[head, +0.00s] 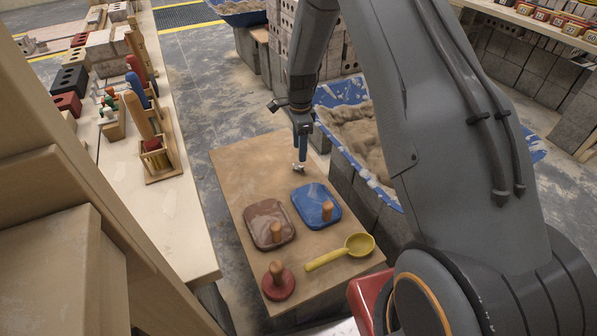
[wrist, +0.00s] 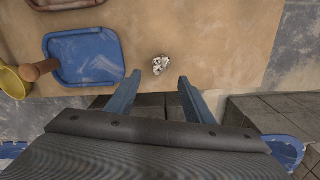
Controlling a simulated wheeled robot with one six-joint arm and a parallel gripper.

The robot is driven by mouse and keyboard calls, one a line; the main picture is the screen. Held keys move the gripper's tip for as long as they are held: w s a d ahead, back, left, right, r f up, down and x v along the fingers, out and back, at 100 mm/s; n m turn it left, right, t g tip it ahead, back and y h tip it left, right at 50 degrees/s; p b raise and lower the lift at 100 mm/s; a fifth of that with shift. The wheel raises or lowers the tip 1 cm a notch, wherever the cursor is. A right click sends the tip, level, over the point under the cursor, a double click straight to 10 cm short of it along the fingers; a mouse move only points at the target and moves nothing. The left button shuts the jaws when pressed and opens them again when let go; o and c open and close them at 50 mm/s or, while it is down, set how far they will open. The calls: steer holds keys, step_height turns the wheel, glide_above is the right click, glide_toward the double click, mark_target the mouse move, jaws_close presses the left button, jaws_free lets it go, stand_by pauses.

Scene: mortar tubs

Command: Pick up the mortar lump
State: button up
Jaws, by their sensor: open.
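The mortar lump (wrist: 160,64) is a small, light grey-white, rough piece lying on the tan wooden board. In the head view the lump (head: 299,168) is at the board's right side, just below my fingers. My gripper (wrist: 158,84) is open and empty in the wrist view, with its two blue fingers spread apart. The lump shows beyond the fingertips, roughly in line with the gap between them. In the head view my gripper (head: 302,155) hangs pointing down over the board, close to the lump; whether it touches the lump I cannot tell.
On the board (head: 235,165) lie a blue float (head: 313,198), a brown float (head: 262,218), a yellow scoop (head: 330,257) and a red round-based tool (head: 279,287). A blue tub of mortar (head: 360,135) stands right of the board. The board's far left part is clear.

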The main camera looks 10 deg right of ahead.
mark_target(299, 165)
step_height(299, 165, down, 7)
steer(key=shift+w+a+b, duration=0.1)
steer(key=shift+a+b, duration=0.05)
steer(key=shift+b, duration=0.2)
steer(key=c, duration=1.2)
